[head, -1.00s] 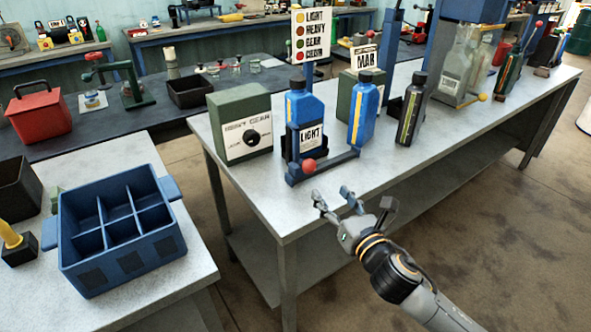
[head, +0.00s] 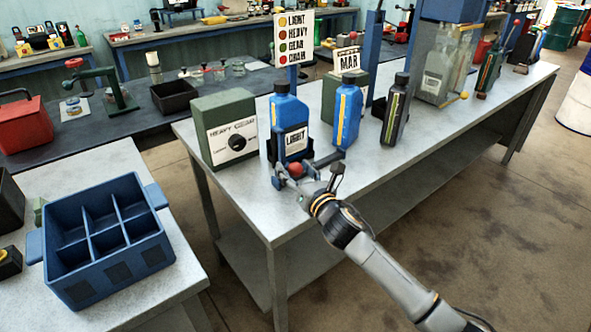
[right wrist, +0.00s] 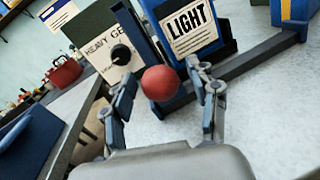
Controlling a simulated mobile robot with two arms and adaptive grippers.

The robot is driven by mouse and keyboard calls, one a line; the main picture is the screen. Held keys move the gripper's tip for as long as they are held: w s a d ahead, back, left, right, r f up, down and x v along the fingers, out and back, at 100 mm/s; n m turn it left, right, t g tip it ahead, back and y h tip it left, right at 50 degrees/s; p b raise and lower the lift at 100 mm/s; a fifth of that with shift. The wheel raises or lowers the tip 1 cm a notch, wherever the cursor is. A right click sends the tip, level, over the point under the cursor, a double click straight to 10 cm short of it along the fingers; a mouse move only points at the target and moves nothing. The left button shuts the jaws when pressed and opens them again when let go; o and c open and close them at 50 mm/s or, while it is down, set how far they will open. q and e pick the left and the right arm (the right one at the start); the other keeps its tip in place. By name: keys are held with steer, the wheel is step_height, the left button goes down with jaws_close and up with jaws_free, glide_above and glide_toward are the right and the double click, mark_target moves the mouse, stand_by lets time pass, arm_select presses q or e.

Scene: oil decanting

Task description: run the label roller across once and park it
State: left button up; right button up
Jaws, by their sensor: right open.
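The label roller is a dark blue bar with a red ball knob (head: 296,170) at the near edge of the bench; the knob also shows in the right wrist view (right wrist: 160,83). Behind it a blue bottle (head: 290,112) stands upright in the roller's holder, with a white LIGHT label (right wrist: 190,27) on its front. My right gripper (head: 298,177) is at the knob, and it also shows in the right wrist view (right wrist: 162,80). Its fingers are apart, one on each side of the knob, and not closed on it. My left gripper is out of view.
A green selector box (head: 225,130) stands left of the bottle. Another blue bottle (head: 347,112) and a dark grey bottle (head: 395,110) stand to the right. A blue divided crate (head: 150,255) sits on the left table, across a floor gap. The bench's front strip is clear.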

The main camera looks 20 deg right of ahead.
jaws_close()
steer(key=shift+d, duration=0.1)
